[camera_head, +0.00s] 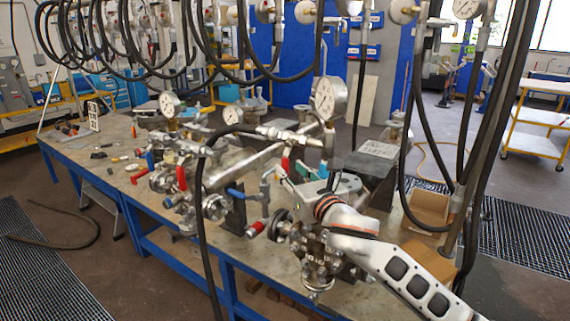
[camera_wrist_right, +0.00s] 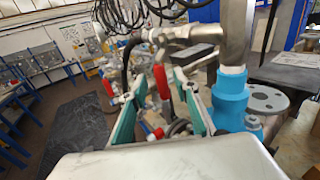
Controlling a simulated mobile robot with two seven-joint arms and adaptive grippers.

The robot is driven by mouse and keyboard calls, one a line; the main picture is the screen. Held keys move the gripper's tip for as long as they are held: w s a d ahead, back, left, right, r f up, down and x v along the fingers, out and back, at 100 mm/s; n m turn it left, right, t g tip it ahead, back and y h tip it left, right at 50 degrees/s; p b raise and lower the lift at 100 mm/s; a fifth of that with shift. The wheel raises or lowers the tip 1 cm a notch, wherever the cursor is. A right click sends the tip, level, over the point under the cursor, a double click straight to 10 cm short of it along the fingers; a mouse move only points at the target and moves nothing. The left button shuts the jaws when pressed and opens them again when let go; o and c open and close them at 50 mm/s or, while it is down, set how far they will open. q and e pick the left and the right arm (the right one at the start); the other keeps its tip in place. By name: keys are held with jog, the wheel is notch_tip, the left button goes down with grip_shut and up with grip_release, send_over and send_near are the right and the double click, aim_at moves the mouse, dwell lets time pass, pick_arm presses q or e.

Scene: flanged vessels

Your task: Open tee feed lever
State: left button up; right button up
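My right gripper (camera_head: 284,178) reaches in from the lower right in the head view, over the flanged vessel fittings. In the wrist view its two green-lined fingers (camera_wrist_right: 160,92) stand apart. A red lever handle (camera_wrist_right: 161,82) shows upright in the gap between them, and I see no contact. A red lever (camera_head: 285,163) stands close to the fingertips in the head view, below the metal tee pipe (camera_head: 245,162). I cannot tell for sure which red lever is the tee feed lever. My left gripper is not in view.
Other red levers (camera_head: 181,178) and a blue lever (camera_head: 236,193) stand nearby. Pressure gauges (camera_head: 330,97) rise behind. Black hoses hang down across the view. A thick blue-sleeved pipe (camera_wrist_right: 230,98) stands just right of the fingers. A cardboard box (camera_head: 427,208) lies at the right.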

aim_at(287, 165)
jog(key=shift+x, duration=2.25)
grip_shut()
